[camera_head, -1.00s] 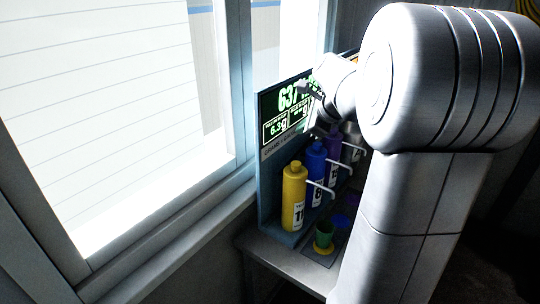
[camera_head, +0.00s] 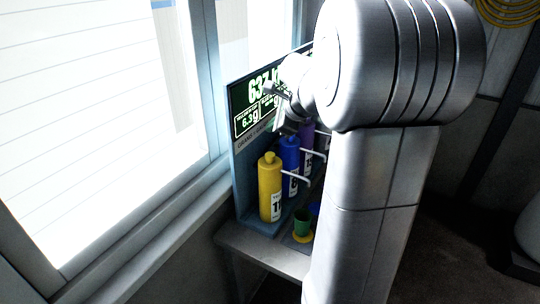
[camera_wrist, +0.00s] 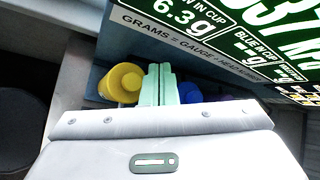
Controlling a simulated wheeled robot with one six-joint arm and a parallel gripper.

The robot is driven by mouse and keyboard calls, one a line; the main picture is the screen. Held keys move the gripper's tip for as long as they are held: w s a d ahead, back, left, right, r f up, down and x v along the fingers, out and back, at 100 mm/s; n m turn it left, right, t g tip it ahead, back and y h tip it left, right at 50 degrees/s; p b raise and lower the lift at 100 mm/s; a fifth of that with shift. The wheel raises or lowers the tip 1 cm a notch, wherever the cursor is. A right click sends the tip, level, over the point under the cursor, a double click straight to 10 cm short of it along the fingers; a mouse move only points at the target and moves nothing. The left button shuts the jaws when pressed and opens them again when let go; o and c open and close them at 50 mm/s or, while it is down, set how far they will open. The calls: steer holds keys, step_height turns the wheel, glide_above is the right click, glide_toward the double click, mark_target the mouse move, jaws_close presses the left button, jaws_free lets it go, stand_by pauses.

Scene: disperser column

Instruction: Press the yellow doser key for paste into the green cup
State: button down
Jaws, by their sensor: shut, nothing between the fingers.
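The yellow doser bottle (camera_head: 270,192) stands upright at the near end of a row, with a yellow cap-like top (camera_head: 269,158). In the wrist view its round yellow top (camera_wrist: 122,82) is just left of my fingers. The green cup (camera_head: 302,222) stands low in front of the bottles, on a yellow disc (camera_head: 302,238). My gripper (camera_head: 288,124) is above the row, near the blue bottle (camera_head: 290,160). In the wrist view my pale green fingers (camera_wrist: 160,85) are together and empty, between the yellow top and the blue one (camera_wrist: 190,92). Contact with either top cannot be told.
A display panel (camera_head: 238,150) rises behind the bottles, close to my gripper, and reads 6.3 g. White hooked spouts (camera_head: 296,177) stick out from the bottles. A purple bottle (camera_head: 307,135) stands farther along. A window ledge (camera_head: 165,240) is at left.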

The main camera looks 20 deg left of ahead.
steer(key=b, duration=0.4)
glide_above(273, 156)
step_height(273, 156, down, 5)
steer(key=shift+w+f, duration=0.1)
steer(key=shift+f, duration=0.5)
steer(key=shift+f+b, duration=0.1)
steer(key=shift+b, duration=0.2)
stand_by(1.0)
steer(key=shift+f, duration=0.3)
steer(key=shift+f+b, duration=0.4)
steer(key=shift+f, duration=0.25)
stand_by(0.9)
steer(key=shift+r, duration=0.15)
steer(key=shift+r+p, duration=0.9)
steer(key=shift+p, duration=0.15)
